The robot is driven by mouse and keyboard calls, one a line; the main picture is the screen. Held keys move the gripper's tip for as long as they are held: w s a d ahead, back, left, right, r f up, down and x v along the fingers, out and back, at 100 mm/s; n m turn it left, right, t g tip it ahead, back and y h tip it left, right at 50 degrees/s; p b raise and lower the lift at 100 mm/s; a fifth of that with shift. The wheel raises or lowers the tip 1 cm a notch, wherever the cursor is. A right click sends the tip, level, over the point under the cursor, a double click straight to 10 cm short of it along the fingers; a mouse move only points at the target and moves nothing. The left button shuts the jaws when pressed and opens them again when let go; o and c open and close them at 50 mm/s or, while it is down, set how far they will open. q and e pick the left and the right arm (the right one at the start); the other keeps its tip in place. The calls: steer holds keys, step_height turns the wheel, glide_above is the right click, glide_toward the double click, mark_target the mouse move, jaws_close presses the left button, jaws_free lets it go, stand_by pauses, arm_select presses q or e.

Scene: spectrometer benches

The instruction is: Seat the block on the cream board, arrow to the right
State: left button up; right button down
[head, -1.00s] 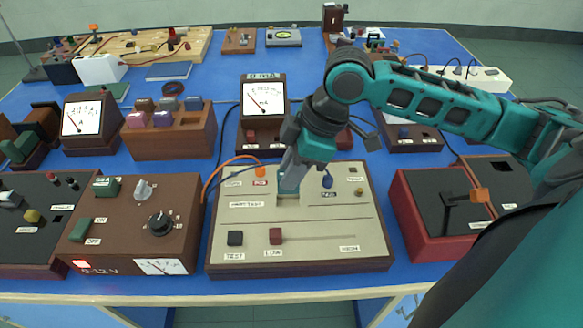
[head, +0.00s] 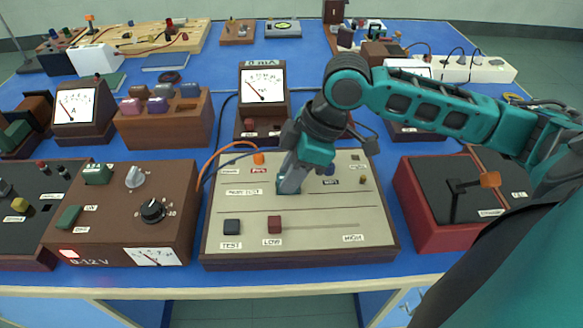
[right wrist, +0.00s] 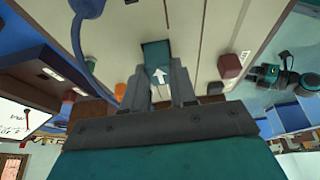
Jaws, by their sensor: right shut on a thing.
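The cream board (head: 310,207) lies on the blue bench in front of me, with a dark base. My right gripper (head: 287,188) is over its middle, pointing down, and is shut on the teal block (head: 282,187). In the right wrist view the block (right wrist: 156,55) is between the fingers (right wrist: 160,88). Its white arrow points up in that view, which is towards the board's right side in the head view. The fingers partly hide the block and the spot below it. I cannot tell whether it is fully down in the board.
The board carries an orange plug (head: 258,158) with a cable, a black button (head: 232,227) and a red slider knob (head: 275,225). A brown supply box (head: 120,215) stands left, a red-sided box (head: 440,235) right, and a meter (head: 263,85) behind.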

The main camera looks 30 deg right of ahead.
steer(key=c, duration=0.8)
jaws_free()
arm_select(q)
steer(key=a+r+p, duration=0.1)
steer(key=p, duration=0.1)
steer(key=shift+s+r+y+p, duration=0.15)
steer(key=shift+s+y+p, duration=0.15)
steer(key=shift+s+p, duration=0.1)
arm_select(e)
steer(key=v, duration=1.3)
arm_select(q)
steer(key=shift+d, duration=0.1)
steer(key=shift+r, duration=0.15)
